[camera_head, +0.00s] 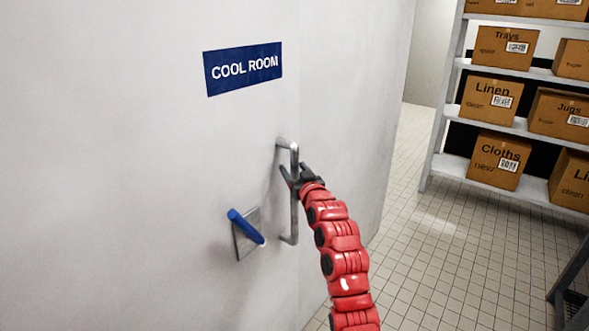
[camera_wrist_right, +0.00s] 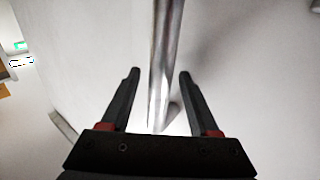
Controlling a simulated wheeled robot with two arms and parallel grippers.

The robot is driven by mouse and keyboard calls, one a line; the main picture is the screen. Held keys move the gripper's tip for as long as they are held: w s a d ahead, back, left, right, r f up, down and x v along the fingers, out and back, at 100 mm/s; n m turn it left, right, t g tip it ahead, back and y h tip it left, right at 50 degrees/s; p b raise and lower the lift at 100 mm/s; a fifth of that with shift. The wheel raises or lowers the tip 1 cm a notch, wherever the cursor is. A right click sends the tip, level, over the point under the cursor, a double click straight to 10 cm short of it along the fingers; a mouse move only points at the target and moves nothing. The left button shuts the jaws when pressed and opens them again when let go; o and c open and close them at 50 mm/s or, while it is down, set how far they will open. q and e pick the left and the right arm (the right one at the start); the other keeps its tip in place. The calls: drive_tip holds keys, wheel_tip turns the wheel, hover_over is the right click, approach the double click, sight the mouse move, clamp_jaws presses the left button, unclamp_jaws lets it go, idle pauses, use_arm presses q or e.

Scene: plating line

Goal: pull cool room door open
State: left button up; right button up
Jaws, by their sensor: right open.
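A vertical metal pull handle (camera_head: 294,222) stands out from the white surface near the seam. My right gripper (camera_head: 292,176) is at the handle's middle. In the right wrist view the handle (camera_wrist_right: 165,60) runs between the two open fingers (camera_wrist_right: 158,76), with gaps on both sides. A blue lever (camera_head: 245,226) on a metal plate sits to the lower left of the handle. My left gripper is not in view.
A metal shelf rack (camera_head: 455,168) with several labelled cardboard boxes stands at the right. The tiled floor (camera_head: 440,255) between the door and the rack is clear. A dark metal frame (camera_head: 572,285) stands at the lower right edge.

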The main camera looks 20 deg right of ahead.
drive_tip(key=shift+c, duration=0.4)
clamp_jaws()
drive_tip(key=shift+f, duration=0.1)
idle(1.0)
